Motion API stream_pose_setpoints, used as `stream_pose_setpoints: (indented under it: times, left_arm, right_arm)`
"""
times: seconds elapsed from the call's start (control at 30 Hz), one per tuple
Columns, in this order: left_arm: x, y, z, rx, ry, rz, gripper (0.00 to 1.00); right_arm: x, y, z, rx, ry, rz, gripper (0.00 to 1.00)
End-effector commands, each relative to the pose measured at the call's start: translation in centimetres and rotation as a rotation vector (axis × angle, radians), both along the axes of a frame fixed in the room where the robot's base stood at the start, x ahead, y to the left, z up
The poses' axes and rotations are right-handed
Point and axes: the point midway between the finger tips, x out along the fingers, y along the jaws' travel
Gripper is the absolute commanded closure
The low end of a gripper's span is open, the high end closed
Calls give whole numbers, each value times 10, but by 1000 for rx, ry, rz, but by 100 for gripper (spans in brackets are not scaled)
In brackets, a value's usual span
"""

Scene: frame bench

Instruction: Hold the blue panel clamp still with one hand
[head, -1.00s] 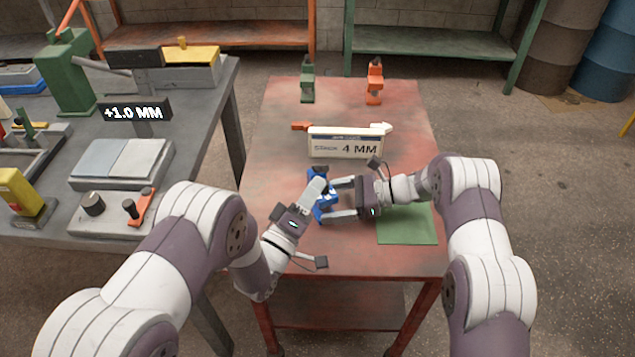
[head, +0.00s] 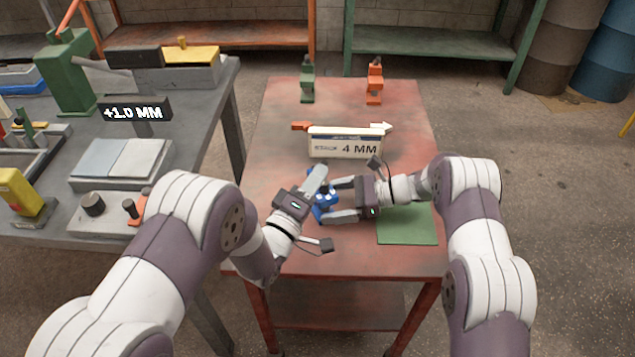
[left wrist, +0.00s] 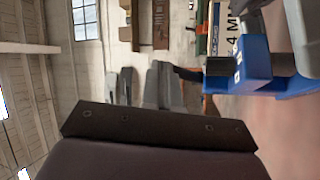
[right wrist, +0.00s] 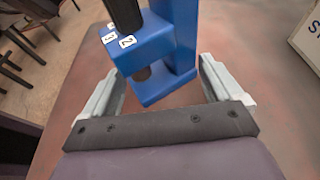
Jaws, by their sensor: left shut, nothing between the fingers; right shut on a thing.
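The blue panel clamp (head: 326,207) stands on the red table, partly hidden by my two hands in the head view. My right gripper (head: 336,199) reaches in from the right and is shut on it. In the right wrist view the clamp's blue body (right wrist: 152,50), with white number tags, sits between the two grey fingers (right wrist: 158,88). My left gripper (head: 319,176) is shut and empty, just beside and above the clamp. In the left wrist view its fingers (left wrist: 145,88) are close together, and the clamp (left wrist: 243,68) is off to the right.
A white block marked 4 MM (head: 345,146) stands behind the clamp. A green clamp (head: 307,84) and an orange clamp (head: 375,82) stand at the back. A green mat (head: 407,224) lies right of the clamp. The grey bench at left bears a +1.0 MM display (head: 134,111).

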Motion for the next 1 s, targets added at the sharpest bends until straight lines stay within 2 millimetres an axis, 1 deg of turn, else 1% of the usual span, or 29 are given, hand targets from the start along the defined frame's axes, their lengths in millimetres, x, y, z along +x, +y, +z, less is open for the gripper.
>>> stream_pose_setpoints:
  times: [0.03, 0.3, 0.63, 0.87, 1.0]
  left_arm:
    - [2, 0, 4, -17, 26, -1, 100]
    - [12, 7, 18, -137, 245, 1, 100]
    - [27, 15, 29, -267, 482, 0, 100]
    - [26, 15, 27, -269, 490, -1, 100]
    - [17, 20, 30, -269, 489, 0, 100]
  right_arm:
    - [0, 0, -1, 0, 0, 1, 25]
    - [0, 0, -1, 0, 0, 1, 25]
    - [0, 0, 0, 0, 0, 1, 25]
    - [0, 0, 0, 0, 0, 1, 25]
    - [0, 0, 0, 0, 0, 0, 25]
